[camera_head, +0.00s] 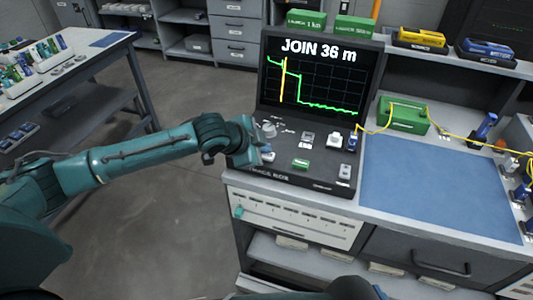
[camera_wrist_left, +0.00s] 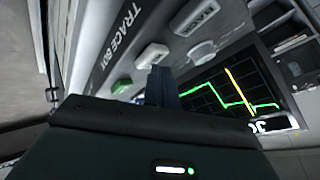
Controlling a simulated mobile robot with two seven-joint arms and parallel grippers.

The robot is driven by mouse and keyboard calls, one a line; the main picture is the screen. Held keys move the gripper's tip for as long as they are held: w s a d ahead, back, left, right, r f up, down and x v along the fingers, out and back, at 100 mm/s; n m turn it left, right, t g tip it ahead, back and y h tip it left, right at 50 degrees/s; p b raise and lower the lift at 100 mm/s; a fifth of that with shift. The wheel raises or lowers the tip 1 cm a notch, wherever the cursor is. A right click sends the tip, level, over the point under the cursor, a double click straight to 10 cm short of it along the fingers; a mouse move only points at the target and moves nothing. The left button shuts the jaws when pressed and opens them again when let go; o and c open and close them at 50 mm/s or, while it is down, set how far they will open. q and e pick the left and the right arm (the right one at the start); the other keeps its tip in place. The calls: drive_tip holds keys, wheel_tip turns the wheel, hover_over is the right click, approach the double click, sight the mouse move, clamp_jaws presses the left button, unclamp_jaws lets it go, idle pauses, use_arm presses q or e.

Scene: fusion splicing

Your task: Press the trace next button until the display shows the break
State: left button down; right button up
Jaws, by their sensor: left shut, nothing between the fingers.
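The trace box (camera_head: 290,180) stands on the bench with its display (camera_head: 318,80) upright. The display reads "JOIN 36 m" above a green trace, with a yellow vertical line near the left. The same screen is partly visible, tilted, in the left wrist view (camera_wrist_left: 235,90). My left gripper (camera_head: 262,153) is shut and empty at the left side of the button panel. In the left wrist view its dark fingers (camera_wrist_left: 163,86) are over the panel. A green button (camera_head: 301,164) and a white button (camera_head: 345,172) are on the panel. I cannot read which is trace next.
A white knob (camera_head: 334,140) is also on the panel. A yellow cable runs to a green box (camera_head: 403,115) at the right. A blue mat (camera_head: 430,185) lies clear on the bench. A side table (camera_head: 110,58) with small parts stands at the left.

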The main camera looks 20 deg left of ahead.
use_arm(q)
drive_tip(key=shift+f, duration=0.4)
drive_tip(key=shift+r, duration=0.1)
idle(0.4)
drive_tip(key=shift+r+p, duration=0.85)
drive_tip(key=shift+p, duration=0.35)
wheel_tip(320, 180, up, 5)
drive_tip(key=p, duration=0.5)
drive_tip(key=shift+p, duration=0.4)
